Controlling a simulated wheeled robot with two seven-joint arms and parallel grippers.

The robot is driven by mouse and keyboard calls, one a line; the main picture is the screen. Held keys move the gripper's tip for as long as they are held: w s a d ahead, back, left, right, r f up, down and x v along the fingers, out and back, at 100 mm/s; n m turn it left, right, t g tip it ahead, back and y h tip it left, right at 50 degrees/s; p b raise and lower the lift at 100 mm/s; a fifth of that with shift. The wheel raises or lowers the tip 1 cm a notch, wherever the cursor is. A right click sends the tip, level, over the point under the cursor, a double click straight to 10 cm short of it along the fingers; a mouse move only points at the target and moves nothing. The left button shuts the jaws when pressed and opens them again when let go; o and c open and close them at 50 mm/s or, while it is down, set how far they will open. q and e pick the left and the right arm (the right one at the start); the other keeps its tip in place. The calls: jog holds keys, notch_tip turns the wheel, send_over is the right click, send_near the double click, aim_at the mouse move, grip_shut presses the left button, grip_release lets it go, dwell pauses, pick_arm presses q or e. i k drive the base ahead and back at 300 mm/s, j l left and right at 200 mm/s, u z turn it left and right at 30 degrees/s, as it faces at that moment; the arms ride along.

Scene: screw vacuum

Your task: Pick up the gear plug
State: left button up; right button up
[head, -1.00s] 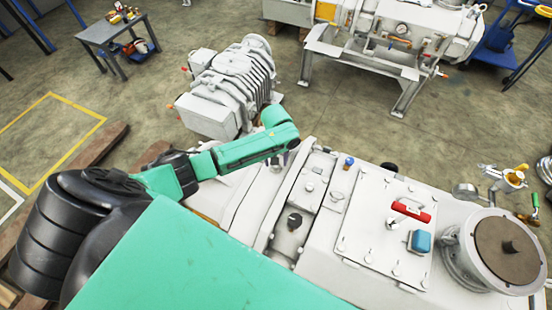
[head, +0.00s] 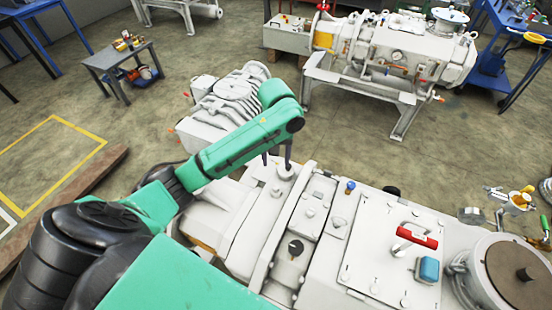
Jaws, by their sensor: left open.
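My left gripper (head: 277,162) is open. Its two thin dark fingers point down over the left end of the large white pump housing (head: 228,235). A small round light-coloured plug (head: 285,172) stands on the housing right at the right fingertip; I cannot tell whether they touch. A dark round knob (head: 295,248) sits on the housing's narrow raised section, to the lower right and apart from the gripper. I cannot tell for certain which of these is the gear plug. My right gripper is not in view.
A red handle (head: 418,237), a blue block (head: 428,269) and a small blue-capped fitting (head: 350,187) rise from the housing. A ribbed grey machine (head: 222,112) stands behind my left forearm. A small grey cart (head: 118,62) is farther back on open floor.

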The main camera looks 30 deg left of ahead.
aim_at(275, 190)
jog(key=k+j, duration=0.25)
jog(key=k, duration=0.2)
jog(key=k+j, duration=0.25)
jog(key=k, duration=0.25)
